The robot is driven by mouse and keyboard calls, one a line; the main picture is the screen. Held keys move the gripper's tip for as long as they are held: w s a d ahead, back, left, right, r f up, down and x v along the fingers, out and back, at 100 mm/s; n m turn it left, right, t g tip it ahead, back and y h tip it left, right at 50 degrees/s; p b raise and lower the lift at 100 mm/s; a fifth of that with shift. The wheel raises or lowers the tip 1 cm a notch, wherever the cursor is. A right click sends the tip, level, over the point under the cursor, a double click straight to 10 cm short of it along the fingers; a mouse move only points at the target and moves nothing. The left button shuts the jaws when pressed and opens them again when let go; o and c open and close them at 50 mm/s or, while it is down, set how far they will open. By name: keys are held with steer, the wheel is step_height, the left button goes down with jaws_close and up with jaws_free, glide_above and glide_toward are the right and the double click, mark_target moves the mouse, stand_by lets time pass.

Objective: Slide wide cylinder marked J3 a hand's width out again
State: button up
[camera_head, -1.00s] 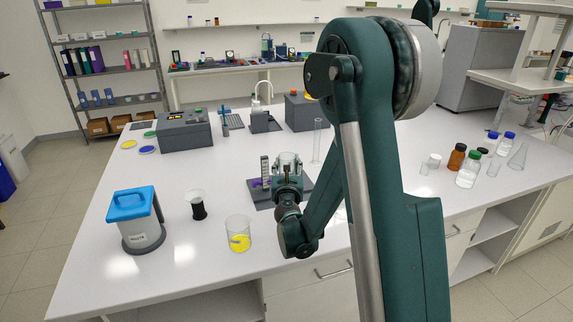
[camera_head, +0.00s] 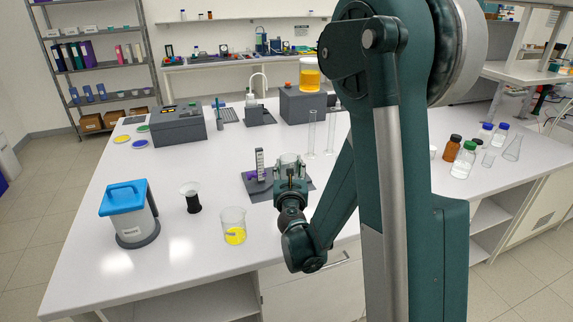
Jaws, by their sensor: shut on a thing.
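My gripper (camera_head: 290,177) is shut on a wide clear cylinder (camera_head: 290,160), seen from behind and above. Its rim shows above the fingers; its lower part is hidden by my gripper. No J3 mark is readable on it. It stands at or over a dark grey base plate (camera_head: 262,194), beside an upright pale scale strip (camera_head: 260,163) and a purple piece (camera_head: 252,175). I cannot tell whether the cylinder touches the plate.
Two tall narrow clear cylinders (camera_head: 311,132) stand behind, right of the plate. A yellow-filled vessel (camera_head: 310,76) is on a grey box (camera_head: 302,106). Bottles (camera_head: 463,162) stand right.

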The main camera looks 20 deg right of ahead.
steer(key=shift+s, duration=1.25)
steer(key=o, duration=1.2)
steer(key=shift+v, duration=6.05)
steer(key=shift+r, duration=0.1)
